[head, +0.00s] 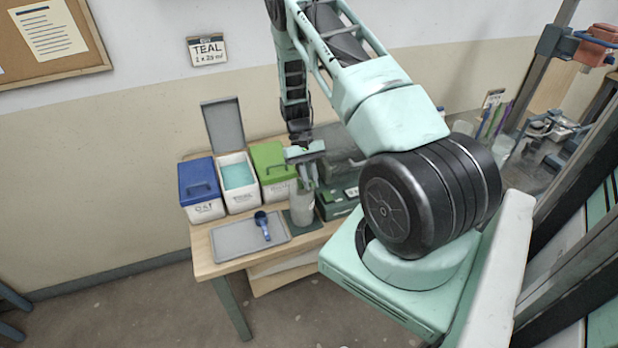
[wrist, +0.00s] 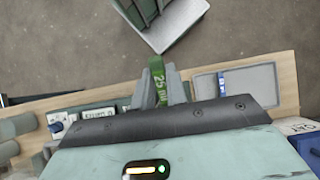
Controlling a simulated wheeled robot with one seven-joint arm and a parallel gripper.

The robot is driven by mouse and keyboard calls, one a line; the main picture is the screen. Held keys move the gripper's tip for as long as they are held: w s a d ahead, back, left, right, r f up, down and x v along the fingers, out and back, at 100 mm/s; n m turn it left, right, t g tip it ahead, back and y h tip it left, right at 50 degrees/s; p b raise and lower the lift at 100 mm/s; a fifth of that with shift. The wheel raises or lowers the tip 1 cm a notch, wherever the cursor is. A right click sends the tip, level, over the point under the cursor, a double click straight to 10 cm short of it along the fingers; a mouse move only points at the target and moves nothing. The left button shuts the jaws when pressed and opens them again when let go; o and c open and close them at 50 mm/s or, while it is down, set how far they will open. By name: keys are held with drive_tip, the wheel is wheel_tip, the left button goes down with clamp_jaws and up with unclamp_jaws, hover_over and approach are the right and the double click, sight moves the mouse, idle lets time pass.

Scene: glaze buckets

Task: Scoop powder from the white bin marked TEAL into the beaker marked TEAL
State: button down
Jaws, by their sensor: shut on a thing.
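The white bin marked TEAL (head: 240,198) stands open in the middle of the bin row, with teal powder (head: 237,175) inside and its grey lid (head: 222,124) raised behind. A pale clear beaker (head: 301,207) stands on a dark green mat to the right of the tray; its marking is not readable. My gripper (head: 308,183) points down just above the beaker in the head view. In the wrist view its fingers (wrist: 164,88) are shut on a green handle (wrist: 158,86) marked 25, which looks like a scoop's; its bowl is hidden.
A blue scoop (head: 262,226) lies on the grey tray (head: 235,243) at the table's front. A blue-lidded bin (head: 203,211) and a green-lidded bin (head: 272,162) flank the open bin. A dark green box (head: 338,205) is right of the beaker. A wall sign (head: 208,50) reads TEAL 1 x 25 ml.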

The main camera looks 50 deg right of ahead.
idle(0.5)
drive_tip(key=shift+w+d+r+g+y+b, duration=0.45)
drive_tip(key=shift+w+r+g+y+b, duration=0.25)
drive_tip(key=shift+g+b, duration=0.3)
drive_tip(key=shift+w+d+r+g, duration=0.1)
drive_tip(key=shift+w+r+g, duration=0.1)
drive_tip(key=shift+r+g, duration=0.15)
drive_tip(key=shift+w+f+g+b, duration=0.1)
drive_tip(key=shift+g+b, duration=0.15)
drive_tip(key=shift+b, duration=0.2)
drive_tip(key=shift+w+d+y+b, duration=0.15)
drive_tip(key=shift+y+b, duration=0.2)
drive_tip(key=shift+y, duration=0.05)
drive_tip(key=shift+w+d+r+g+b, duration=0.2)
drive_tip(key=shift+w+r+g+b, duration=0.1)
drive_tip(key=shift+g+b, duration=0.3)
drive_tip(key=shift+w+d+r+g+y+b, duration=0.25)
drive_tip(key=shift+w+g+y+b, duration=0.3)
drive_tip(key=shift+b, duration=0.7)
drive_tip(key=shift+d+r, duration=0.1)
drive_tip(key=shift+r, duration=0.05)
